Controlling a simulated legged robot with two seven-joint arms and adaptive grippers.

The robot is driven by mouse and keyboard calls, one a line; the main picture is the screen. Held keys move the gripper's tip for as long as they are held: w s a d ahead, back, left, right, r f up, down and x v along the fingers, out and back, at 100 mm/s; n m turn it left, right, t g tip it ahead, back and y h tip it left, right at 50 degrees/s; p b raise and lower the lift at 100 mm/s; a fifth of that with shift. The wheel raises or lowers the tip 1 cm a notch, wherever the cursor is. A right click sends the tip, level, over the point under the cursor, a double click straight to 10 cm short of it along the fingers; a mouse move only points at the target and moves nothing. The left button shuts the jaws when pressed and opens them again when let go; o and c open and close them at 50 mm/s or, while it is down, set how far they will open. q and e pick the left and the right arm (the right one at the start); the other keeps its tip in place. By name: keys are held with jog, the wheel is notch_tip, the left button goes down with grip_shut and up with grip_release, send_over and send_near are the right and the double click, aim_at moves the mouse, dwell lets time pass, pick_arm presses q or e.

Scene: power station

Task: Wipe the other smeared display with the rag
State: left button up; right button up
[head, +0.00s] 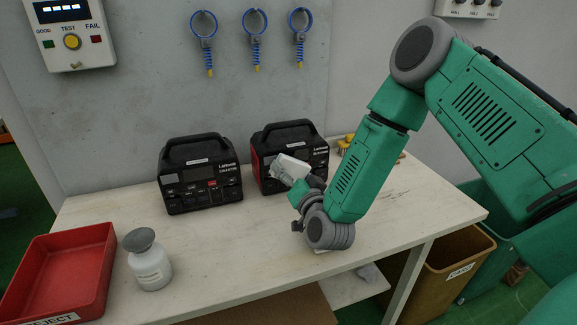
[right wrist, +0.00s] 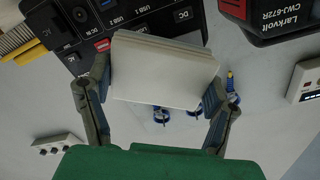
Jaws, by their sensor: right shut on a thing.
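Two black power stations with top handles stand side by side on the table. The left one (head: 200,180) faces me with its display (head: 197,174) uncovered; I cannot make out whether it is smeared. The right one (head: 312,158) has red side trim and its front is partly hidden by my right gripper (head: 297,182). That gripper is shut on the folded white rag (right wrist: 160,72), which also shows in the head view (head: 290,166) before the right station's display area. I cannot tell whether rag and display touch. My left gripper is out of view.
A red reject tray (head: 62,265) and a white bottle with a grey top (head: 149,262) stand at the table's left. Small yellow items (head: 345,144) lie behind my right arm. Blue coiled cords (head: 256,38) hang on the wall. The table's front middle (head: 235,245) is clear.

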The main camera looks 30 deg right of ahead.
jog(key=shift+v, duration=0.9)
jog(key=shift+p+v, duration=0.35)
jog(key=shift+v, duration=1.2)
